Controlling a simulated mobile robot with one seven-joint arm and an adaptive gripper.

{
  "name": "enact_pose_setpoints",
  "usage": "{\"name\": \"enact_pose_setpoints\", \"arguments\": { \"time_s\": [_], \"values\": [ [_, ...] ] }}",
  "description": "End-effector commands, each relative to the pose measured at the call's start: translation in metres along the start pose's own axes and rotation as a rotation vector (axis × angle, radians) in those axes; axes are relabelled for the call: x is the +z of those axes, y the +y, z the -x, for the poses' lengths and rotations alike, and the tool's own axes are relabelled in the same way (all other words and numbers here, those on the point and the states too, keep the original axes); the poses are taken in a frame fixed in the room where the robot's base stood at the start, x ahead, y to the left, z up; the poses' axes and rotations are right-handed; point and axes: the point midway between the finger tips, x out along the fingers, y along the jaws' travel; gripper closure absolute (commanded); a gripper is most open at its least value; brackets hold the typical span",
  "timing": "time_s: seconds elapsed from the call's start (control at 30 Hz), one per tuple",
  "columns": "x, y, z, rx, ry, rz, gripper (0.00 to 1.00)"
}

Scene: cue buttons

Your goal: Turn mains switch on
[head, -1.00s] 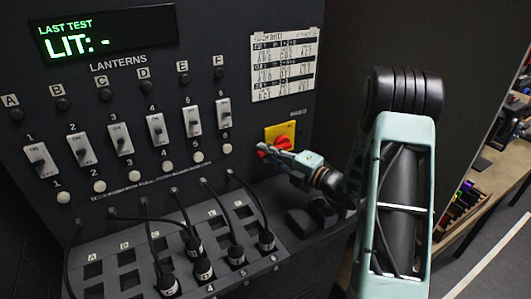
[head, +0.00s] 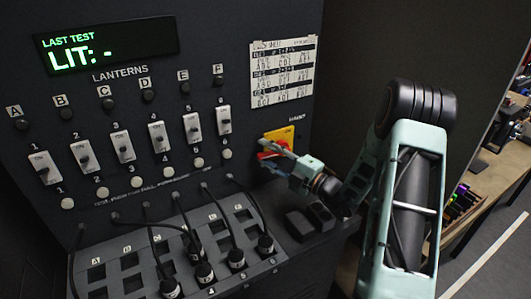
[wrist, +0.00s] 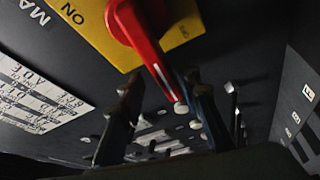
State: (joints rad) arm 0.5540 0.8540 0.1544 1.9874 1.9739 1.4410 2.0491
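The mains switch is a red rotary handle (wrist: 138,25) on a yellow plate (wrist: 88,40) marked ON. In the wrist view, the handle points down toward the space between my fingers, with a white line near its tip. My gripper (wrist: 164,90) is open, with one dark finger on each side of the handle's tip. I cannot tell whether either finger touches it. In the head view, my gripper (head: 270,149) is in front of the yellow plate (head: 287,133) and partly hides the red handle.
The dark panel holds a display (head: 105,47) reading "LIT: -", several lantern switches and buttons. A printed sheet (head: 282,73) is above the mains switch. Below, cables plug into a sloped socket board (head: 130,262). Dark blocks (head: 310,219) sit under my gripper.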

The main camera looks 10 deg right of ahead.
Motion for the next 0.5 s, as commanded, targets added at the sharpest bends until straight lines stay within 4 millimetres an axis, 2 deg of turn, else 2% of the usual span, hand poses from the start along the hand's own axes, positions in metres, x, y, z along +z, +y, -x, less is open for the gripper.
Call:
{"name": "enact_pose_setpoints", "arguments": {
  "time_s": [0.17,0.27,0.5],
  "values": [
    [0.000,0.001,0.002,0.002,0.001,0.000,0.70],
    [0.001,0.001,0.011,0.002,-0.002,0.000,0.70],
    [0.002,0.001,0.059,0.002,-0.006,0.000,0.70]
  ]
}}
